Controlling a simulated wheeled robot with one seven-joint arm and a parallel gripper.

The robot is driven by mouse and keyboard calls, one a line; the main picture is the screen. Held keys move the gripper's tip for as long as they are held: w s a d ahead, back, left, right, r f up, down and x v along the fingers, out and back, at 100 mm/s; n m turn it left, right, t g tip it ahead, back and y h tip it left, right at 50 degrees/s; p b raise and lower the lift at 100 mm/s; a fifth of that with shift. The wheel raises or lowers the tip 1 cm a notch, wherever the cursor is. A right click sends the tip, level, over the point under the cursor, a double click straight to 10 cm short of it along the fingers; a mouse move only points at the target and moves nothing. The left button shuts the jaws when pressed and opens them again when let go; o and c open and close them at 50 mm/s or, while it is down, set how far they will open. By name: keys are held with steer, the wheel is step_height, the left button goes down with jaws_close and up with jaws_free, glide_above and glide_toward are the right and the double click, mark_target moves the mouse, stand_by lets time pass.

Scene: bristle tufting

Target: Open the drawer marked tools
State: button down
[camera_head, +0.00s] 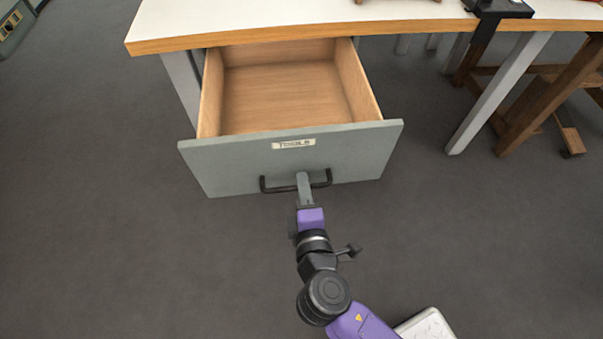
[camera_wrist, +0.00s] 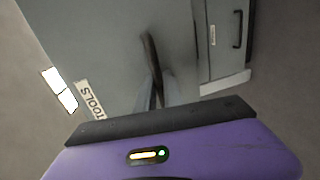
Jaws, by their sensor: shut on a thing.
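The drawer marked tools (camera_head: 240,163) stands pulled far out from under the table in the head view, and its wooden inside looks empty. Its grey front carries a label (camera_head: 294,144) and a dark bar handle (camera_head: 320,184). The label also shows in the wrist view (camera_wrist: 90,99), turned on its side. My gripper (camera_head: 303,180) is shut on the handle near its middle. In the wrist view the handle (camera_wrist: 152,60) runs down between my fingers (camera_wrist: 158,92). The fingertips' exact contact is partly hidden.
A white tabletop with a wooden edge (camera_head: 400,27) is above the drawer. A grey table leg (camera_head: 497,95) and brown wooden trestle legs (camera_head: 548,95) stand at the right. Another grey front with a handle (camera_wrist: 225,35) shows in the wrist view.

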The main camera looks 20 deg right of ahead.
stand_by(0.3)
steer(key=c, duration=1.8)
jaws_free()
steer(key=shift+o, duration=0.2)
steer(key=shift+s+a, duration=0.1)
steer(key=shift+s, duration=0.05)
steer(key=v, duration=0.7)
steer(key=shift+s+p, duration=0.3)
steer(key=shift+p, duration=0.1)
steer(key=shift+a, duration=0.2)
